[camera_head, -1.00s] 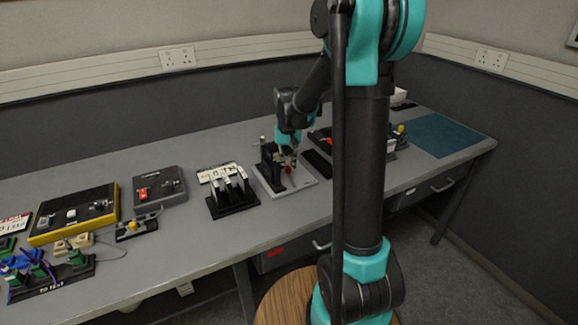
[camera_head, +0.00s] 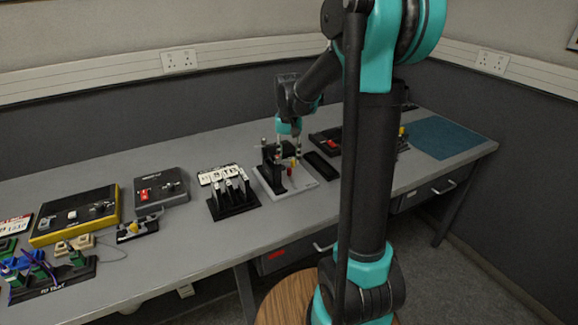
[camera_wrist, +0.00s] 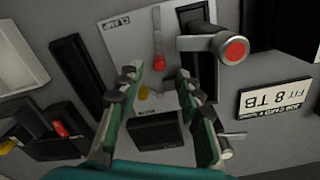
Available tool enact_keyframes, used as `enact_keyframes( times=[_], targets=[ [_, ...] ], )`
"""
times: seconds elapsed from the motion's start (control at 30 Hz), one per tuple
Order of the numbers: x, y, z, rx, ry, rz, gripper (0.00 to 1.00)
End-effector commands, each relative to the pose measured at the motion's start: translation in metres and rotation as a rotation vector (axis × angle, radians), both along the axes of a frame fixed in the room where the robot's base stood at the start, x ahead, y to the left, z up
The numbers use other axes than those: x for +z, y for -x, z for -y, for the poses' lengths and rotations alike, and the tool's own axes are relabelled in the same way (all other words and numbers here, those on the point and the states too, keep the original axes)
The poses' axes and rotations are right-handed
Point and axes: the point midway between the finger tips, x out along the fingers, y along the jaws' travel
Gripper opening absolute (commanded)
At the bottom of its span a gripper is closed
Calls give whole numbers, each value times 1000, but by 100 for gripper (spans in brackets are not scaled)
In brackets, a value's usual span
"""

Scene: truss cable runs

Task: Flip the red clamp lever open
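The clamp plate (camera_head: 302,184), a light grey base marked CLAMP, lies on the bench; it also shows in the wrist view (camera_wrist: 120,42). A slim lever with a red end (camera_wrist: 158,62) stands out against it. To its right, a thick dark handle (camera_wrist: 205,43) has a round red end cap. A small yellow piece (camera_wrist: 143,92) shows between my fingers. My gripper (camera_head: 289,154) is open above the plate. In the wrist view, its fingertips (camera_wrist: 159,76) spread either side of the red lever end, with no contact visible. I cannot tell the lever's exact tilt.
A black post (camera_head: 268,168) rises at the plate's left side. A black rack (camera_head: 232,201) with pale upright pieces stands left of it. A long black tray (camera_head: 321,165) lies just right. A dark grey box (camera_head: 160,187) with a red switch sits farther left.

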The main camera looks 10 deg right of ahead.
Motion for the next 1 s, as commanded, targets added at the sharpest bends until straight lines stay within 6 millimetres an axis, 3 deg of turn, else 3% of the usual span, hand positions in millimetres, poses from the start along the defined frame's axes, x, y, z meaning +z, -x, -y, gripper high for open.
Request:
enact_keyframes(
  times=[0.2,0.4,1.0],
  targets=[
    [43,0,0,0,0,0,36],
    [67,0,-1,0,0,0,36],
    [75,0,0,0,0,0,36]
  ],
)
